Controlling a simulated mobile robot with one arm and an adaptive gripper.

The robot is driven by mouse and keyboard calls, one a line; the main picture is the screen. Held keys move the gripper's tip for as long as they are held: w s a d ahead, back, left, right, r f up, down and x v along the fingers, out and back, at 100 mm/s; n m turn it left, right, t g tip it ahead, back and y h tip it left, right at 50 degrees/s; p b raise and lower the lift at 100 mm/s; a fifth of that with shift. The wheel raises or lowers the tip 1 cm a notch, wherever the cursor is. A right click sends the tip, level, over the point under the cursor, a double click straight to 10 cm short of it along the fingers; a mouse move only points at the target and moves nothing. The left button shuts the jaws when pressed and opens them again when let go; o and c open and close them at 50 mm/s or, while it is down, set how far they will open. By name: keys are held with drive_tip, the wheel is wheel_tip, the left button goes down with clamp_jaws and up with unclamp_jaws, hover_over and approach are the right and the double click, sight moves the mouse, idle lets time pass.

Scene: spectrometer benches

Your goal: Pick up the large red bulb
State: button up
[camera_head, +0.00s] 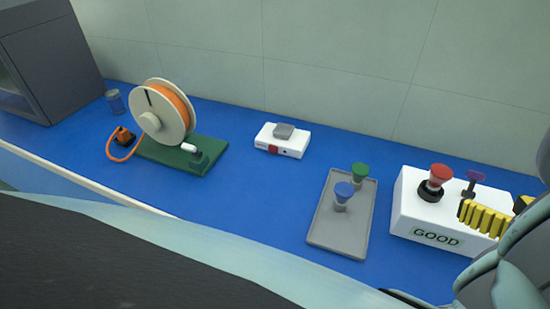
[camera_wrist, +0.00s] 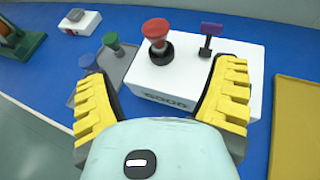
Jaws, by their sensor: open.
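The large red bulb (camera_head: 440,174) sits upright in a black round socket (camera_head: 431,191) on top of a white box (camera_head: 416,210) marked GOOD. In the wrist view the red bulb (camera_wrist: 156,30) is ahead of my gripper, left of the middle line between the fingers. My gripper (camera_wrist: 164,78) has yellow ridged fingers spread wide and empty. In the head view one yellow finger (camera_head: 485,219) shows at the right, in front of the white box. The bulb is apart from both fingers.
A small purple-topped piece (camera_wrist: 211,29) stands on the box right of the bulb. A grey tray (camera_head: 325,232) with a green bulb (camera_head: 360,171) and a blue bulb (camera_head: 344,190) lies to the left. A yellow panel (camera_wrist: 297,130) lies right of the box. A spool (camera_head: 155,110) stands farther left.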

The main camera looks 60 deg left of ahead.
approach(444, 172)
drive_tip(key=shift+f+p+x, duration=0.2)
drive_tip(key=shift+p+x, duration=0.2)
drive_tip(key=shift+x, duration=2.35)
drive_tip(key=shift+w+a+p, duration=0.25)
drive_tip(key=shift+a+p, duration=0.05)
drive_tip(key=shift+a, duration=0.1)
drive_tip(key=p+x, duration=0.1)
drive_tip(key=x, duration=0.2)
drive_tip(key=shift+w+a, duration=0.1)
drive_tip(key=shift+a, duration=0.15)
drive_tip(key=shift+w+a+f, duration=0.15)
drive_tip(key=shift+a+f, duration=0.15)
drive_tip(key=c, duration=1.4)
drive_tip(key=shift+o, duration=0.2)
drive_tip(key=shift+d+r, duration=0.1)
